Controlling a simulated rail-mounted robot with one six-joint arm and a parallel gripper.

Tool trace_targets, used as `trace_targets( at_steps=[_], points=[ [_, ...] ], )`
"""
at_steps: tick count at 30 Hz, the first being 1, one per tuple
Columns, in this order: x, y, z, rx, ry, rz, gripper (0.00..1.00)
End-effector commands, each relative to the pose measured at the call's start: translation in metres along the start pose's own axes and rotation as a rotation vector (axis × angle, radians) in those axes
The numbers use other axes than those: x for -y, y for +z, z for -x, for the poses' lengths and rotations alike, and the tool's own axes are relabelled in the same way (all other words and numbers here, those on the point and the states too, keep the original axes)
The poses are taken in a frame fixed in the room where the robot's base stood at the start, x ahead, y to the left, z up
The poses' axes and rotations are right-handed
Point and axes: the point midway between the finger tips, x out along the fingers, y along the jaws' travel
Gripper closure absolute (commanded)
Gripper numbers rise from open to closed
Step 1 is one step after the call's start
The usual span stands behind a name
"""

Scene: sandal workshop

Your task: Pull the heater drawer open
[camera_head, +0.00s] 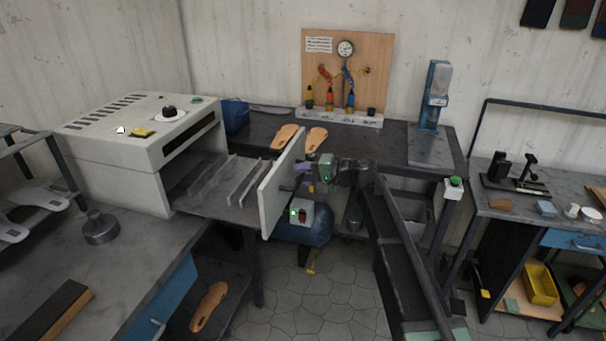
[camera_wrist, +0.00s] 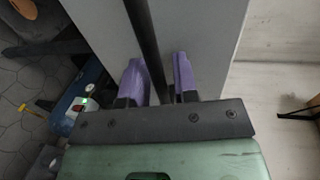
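The heater (camera_head: 120,165) is a white box on the left bench. Its drawer (camera_head: 215,205) is slid out to the right, with its grey tray and upright dividers exposed. The white drawer front (camera_head: 280,190) stands clear of the heater body; it also fills the middle of the wrist view (camera_wrist: 205,35). My gripper (camera_head: 303,168) is at the outer face of the drawer front. In the wrist view, my purple fingers (camera_wrist: 160,80) stand apart on either side of the dark handle bar (camera_wrist: 147,40). A gap shows between the bar and the right finger.
Two tan sandal soles (camera_head: 300,137) lie on the back bench behind the drawer. A blue press (camera_head: 434,100) stands at the back right. A blue rounded machine (camera_head: 305,232) with a green light sits below my gripper. Open floor (camera_head: 310,300) lies in front.

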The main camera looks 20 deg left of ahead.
Motion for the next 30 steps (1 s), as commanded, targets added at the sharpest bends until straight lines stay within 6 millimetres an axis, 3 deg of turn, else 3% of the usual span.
trace_targets(
  at_steps=[11, 14, 24, 30],
  points=[
    [0.001, 0.0, 0.004, -0.001, 0.0, 0.0, 0.63],
    [0.002, 0.0, 0.019, -0.002, 0.0, 0.0, 0.63],
    [0.002, 0.0, 0.097, -0.002, 0.0, -0.001, 0.63],
    [0.0, 0.0, 0.109, 0.0, 0.0, 0.0, 0.63]
  ],
)
